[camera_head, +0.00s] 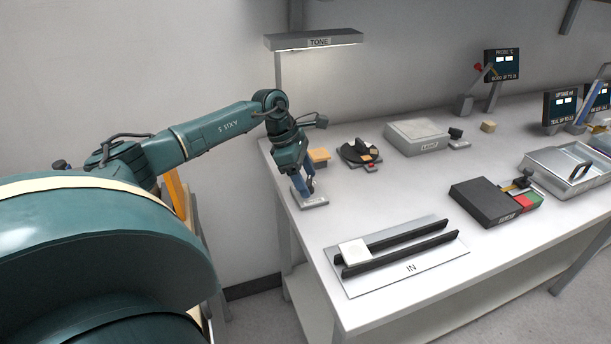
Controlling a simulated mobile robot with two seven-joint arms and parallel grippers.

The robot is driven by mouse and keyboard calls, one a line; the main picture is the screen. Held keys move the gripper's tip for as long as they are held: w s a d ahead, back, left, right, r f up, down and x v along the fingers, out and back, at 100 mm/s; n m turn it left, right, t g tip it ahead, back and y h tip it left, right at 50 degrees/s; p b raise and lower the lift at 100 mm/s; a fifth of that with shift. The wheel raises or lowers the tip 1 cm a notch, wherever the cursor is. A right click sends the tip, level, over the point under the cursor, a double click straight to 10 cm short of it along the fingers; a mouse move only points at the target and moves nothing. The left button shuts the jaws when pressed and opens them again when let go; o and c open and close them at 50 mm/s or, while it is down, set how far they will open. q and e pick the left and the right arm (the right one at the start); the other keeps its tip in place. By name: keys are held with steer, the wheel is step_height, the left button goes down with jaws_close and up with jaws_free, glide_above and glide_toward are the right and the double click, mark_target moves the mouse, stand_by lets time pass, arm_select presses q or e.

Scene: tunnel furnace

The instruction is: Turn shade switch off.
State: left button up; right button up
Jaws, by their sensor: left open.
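My left gripper (303,187) is open and points down at the left end of the white table. It is right over a small light-grey plate (314,202) with a blue part by the fingers. The gripper hides part of this plate, and I cannot tell if they touch. No label reading shade is legible, so I cannot tell for sure which thing is the shade switch or how it is set. A lamp (318,40) labelled TONE hangs above and looks lit. My right gripper is not in view.
A tan block (319,155) and a round black dish (359,152) with small pieces stand behind the gripper. A railed plate (408,267) marked IN lies in front. A grey box (417,137), a black box (484,203) and a metal tray (568,172) stand right.

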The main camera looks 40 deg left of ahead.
arm_select(q)
steer(key=shift+c, duration=0.3)
steer(key=c, duration=0.9)
steer(key=shift+n, duration=0.4)
steer(key=shift+s+n+t+y, duration=0.1)
steer(key=shift+n+t+y, duration=0.25)
steer(key=shift+n, duration=0.65)
steer(key=n+y, duration=0.1)
steer(key=n, duration=0.1)
steer(key=shift+d+n+t, duration=0.15)
steer(key=shift+n+t, duration=0.2)
steer(key=shift+n, duration=0.05)
steer(key=n, duration=0.2)
steer(key=n+y, duration=0.1)
steer(key=n, duration=0.1)
steer(key=shift+d+t+y+b, duration=0.15)
steer(key=shift+t+y+b, duration=0.15)
steer(key=shift+b, duration=0.1)
steer(key=shift+n+y+b, duration=0.35)
steer(key=shift+n, duration=0.75)
steer(key=shift+r, duration=0.1)
